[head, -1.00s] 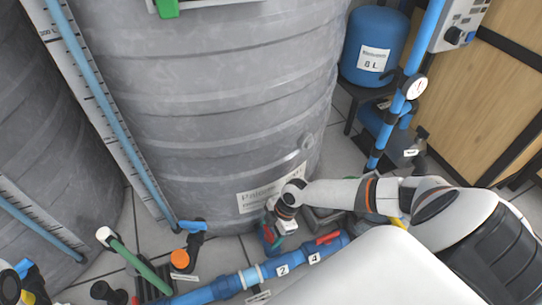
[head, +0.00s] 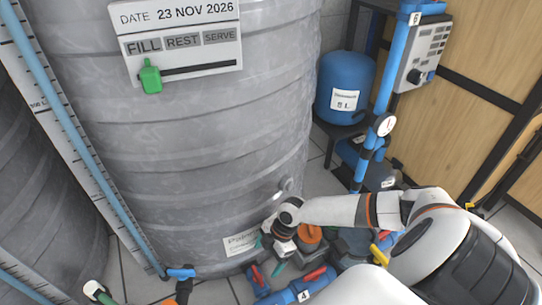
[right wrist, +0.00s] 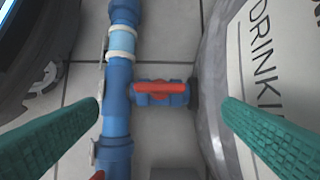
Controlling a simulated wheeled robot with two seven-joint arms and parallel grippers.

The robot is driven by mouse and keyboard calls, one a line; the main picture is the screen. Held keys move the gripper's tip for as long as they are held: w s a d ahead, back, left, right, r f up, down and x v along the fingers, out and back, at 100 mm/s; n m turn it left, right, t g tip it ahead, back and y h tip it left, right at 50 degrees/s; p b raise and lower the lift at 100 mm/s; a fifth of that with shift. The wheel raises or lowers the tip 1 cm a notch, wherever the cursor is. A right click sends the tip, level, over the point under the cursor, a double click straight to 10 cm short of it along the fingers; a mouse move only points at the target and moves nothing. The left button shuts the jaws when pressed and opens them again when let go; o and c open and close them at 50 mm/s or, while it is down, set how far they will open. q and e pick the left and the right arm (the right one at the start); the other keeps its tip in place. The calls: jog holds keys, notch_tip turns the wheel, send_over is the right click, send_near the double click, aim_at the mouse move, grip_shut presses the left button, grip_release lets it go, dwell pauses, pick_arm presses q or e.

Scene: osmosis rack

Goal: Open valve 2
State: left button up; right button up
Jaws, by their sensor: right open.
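In the head view, a red-handled blue valve (head: 256,276) sits on the floor pipe at the tank's foot, just below my right gripper (head: 270,254). The right wrist view shows a valve's red handle (right wrist: 163,88) lying in line with the short blue branch that runs from the main pipe (right wrist: 117,105) to the tank. The right gripper's green fingers (right wrist: 152,128) are wide apart, one on each side of this valve, and hold nothing. No number label for this valve is readable now. My left gripper is out of view.
Another red-handled valve (head: 315,274) stands to the right, near label 4 (head: 303,296). The large grey tank (head: 200,150) rises close behind the gripper. An orange knob (head: 309,233) is beside the wrist. A blue vessel (head: 343,88) stands farther back.

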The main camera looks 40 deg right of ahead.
jog(key=shift+p+v, duration=0.4)
jog(key=shift+v, duration=1.2)
